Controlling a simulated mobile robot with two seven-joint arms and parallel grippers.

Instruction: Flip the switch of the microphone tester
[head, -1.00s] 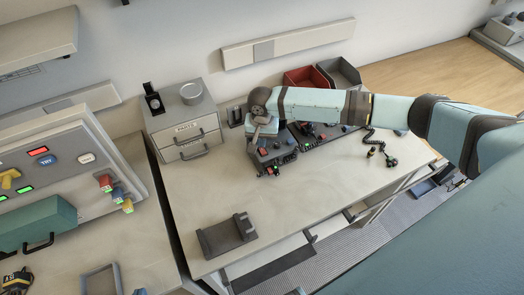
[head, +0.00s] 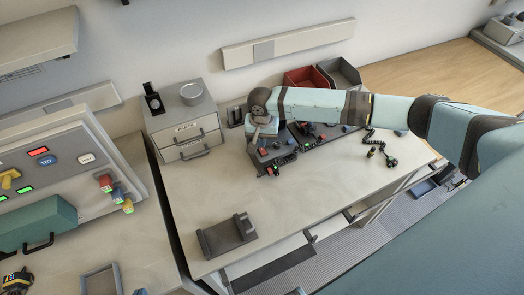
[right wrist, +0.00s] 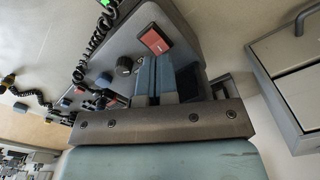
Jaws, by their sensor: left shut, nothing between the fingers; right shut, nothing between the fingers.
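The grey sloped box (head: 268,163), which looks like the microphone tester, stands on the middle table, partly hidden by my right arm. In the right wrist view its panel (right wrist: 181,33) carries a red rocker switch (right wrist: 155,39) and a black knob (right wrist: 124,66). My right gripper (head: 257,148) points down over the box. Its blue-grey fingers (right wrist: 155,76) are shut and empty, close beside the red switch. I cannot tell whether they touch the panel. My left gripper is not in view.
A second dark panel (head: 318,135) with knobs and a coiled cord (head: 369,140) lie to the right. A drawer unit (head: 183,127) stands at the back left, a grey holder (head: 227,236) at the front. The table between is clear.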

